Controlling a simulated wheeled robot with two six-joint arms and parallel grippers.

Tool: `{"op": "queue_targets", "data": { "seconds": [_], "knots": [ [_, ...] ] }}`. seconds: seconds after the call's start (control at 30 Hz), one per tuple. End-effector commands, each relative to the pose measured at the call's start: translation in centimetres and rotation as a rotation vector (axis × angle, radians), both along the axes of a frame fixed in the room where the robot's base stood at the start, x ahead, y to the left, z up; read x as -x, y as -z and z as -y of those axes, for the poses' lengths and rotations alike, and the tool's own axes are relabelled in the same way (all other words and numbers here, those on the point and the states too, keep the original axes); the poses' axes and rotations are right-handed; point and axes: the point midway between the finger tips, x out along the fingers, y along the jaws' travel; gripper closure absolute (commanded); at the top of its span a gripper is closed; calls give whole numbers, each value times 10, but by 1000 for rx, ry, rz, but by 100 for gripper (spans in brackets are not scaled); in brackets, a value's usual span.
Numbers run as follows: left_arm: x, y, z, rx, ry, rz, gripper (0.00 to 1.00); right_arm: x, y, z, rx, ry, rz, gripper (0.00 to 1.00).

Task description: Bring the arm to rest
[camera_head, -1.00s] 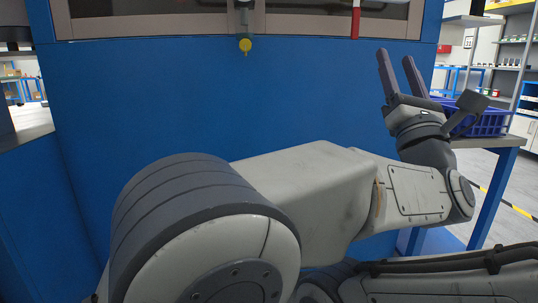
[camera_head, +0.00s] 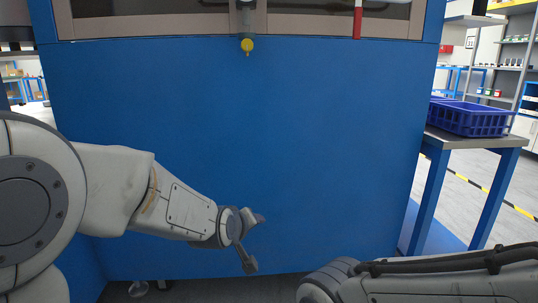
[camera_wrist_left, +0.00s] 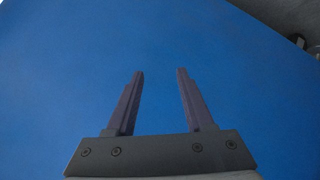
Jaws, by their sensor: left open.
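My left arm comes in from the left in the head view, bent in front of the blue machine panel (camera_head: 300,140). My left gripper (camera_head: 262,218) is at its end, low and mostly turned away, so its fingers barely show there. In the left wrist view my left gripper (camera_wrist_left: 160,85) has its two fingers apart with nothing between them. The blue panel (camera_wrist_left: 60,80) fills most of that view behind the fingers. Part of my right arm lies at the lower right of the head view; its gripper is out of frame.
A blue crate (camera_head: 470,117) stands on a blue-legged table (camera_head: 500,141) at the right. A yellow knob (camera_head: 247,45) hangs at the top of the panel, with a red piece (camera_head: 357,22) to its right. Shelves (camera_head: 510,60) stand far right.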

Motion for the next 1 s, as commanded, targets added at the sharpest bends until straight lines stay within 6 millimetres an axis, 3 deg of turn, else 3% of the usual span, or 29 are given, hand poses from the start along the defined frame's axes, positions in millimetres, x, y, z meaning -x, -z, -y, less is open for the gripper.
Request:
{"op": "queue_targets", "data": {
  "seconds": [0.03,0.2,0.4,0.6,1.0],
  "knots": [
    [19,22,-27,-92,24,-77,48,0,0,0,0,0,0,50],
    [80,73,-80,-302,140,-291,48,0,0,0,0,0,0,50],
    [140,106,-118,-435,264,-475,48,0,0,0,0,0,0,50],
    [196,125,-144,-509,382,-629,48,0,0,0,0,0,0,50],
    [224,23,-82,-555,598,-621,48,0,-82,0,0,0,0,50]
  ]
}}
